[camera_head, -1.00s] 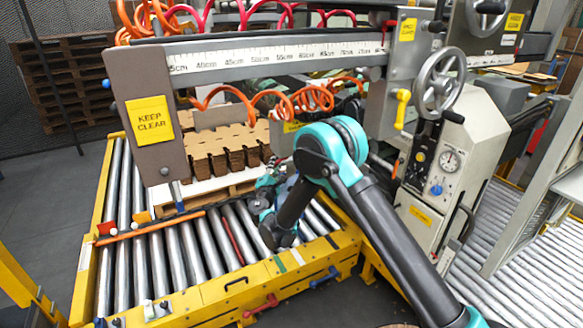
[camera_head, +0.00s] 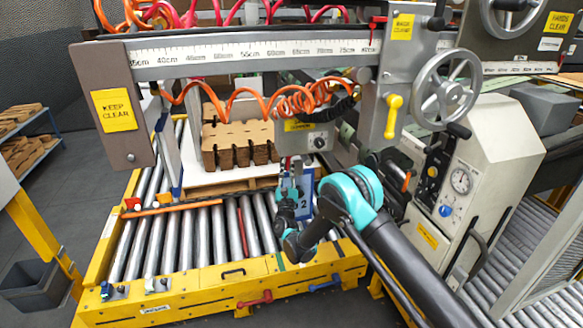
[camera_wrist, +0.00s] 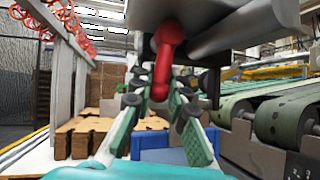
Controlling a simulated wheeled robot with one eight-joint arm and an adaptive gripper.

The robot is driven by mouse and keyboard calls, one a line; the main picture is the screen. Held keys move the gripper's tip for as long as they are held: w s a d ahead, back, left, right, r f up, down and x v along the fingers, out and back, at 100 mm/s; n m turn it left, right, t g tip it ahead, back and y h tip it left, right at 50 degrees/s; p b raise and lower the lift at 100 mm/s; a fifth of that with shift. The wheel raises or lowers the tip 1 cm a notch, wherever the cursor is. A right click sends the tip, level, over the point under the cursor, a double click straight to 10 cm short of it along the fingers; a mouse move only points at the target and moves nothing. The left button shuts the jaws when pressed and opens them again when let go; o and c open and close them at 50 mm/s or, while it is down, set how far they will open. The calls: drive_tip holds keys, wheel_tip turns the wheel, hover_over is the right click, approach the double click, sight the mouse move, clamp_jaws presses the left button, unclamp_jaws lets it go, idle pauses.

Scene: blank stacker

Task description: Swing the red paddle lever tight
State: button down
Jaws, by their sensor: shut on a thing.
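The red paddle lever (camera_wrist: 165,60) hangs down from the underside of a grey body in the wrist view. Its rounded lower end lies between my fingers. My gripper (camera_wrist: 160,96) is shut on this lower end, with green-padded fingers on both sides. In the head view my gripper (camera_head: 290,192) is at the near right of the carton stack, below the long ruler beam.
A stack of brown carton blanks (camera_head: 238,145) stands on a pallet over the roller conveyor (camera_head: 190,240). The ruler beam (camera_head: 250,55) and orange coiled hose (camera_head: 310,98) hang above. A blue panel (camera_head: 305,190) is close beside my gripper. A control cabinet (camera_head: 490,170) stands at right.

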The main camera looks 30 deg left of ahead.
drive_tip(key=shift+w+d+n+g+y, duration=0.15)
drive_tip(key=shift+n+g+y, duration=0.15)
drive_tip(key=shift+n+y, duration=0.4)
drive_tip(key=shift+w+d+n+g+y, duration=0.15)
drive_tip(key=shift+n+g+y, duration=0.25)
drive_tip(key=shift+n, duration=0.5)
drive_tip(key=c, duration=1.7)
unclamp_jaws()
drive_tip(key=shift+c, duration=0.2)
drive_tip(key=v, duration=0.7)
drive_tip(key=shift+f, duration=0.25)
drive_tip(key=shift+s+d, duration=0.1)
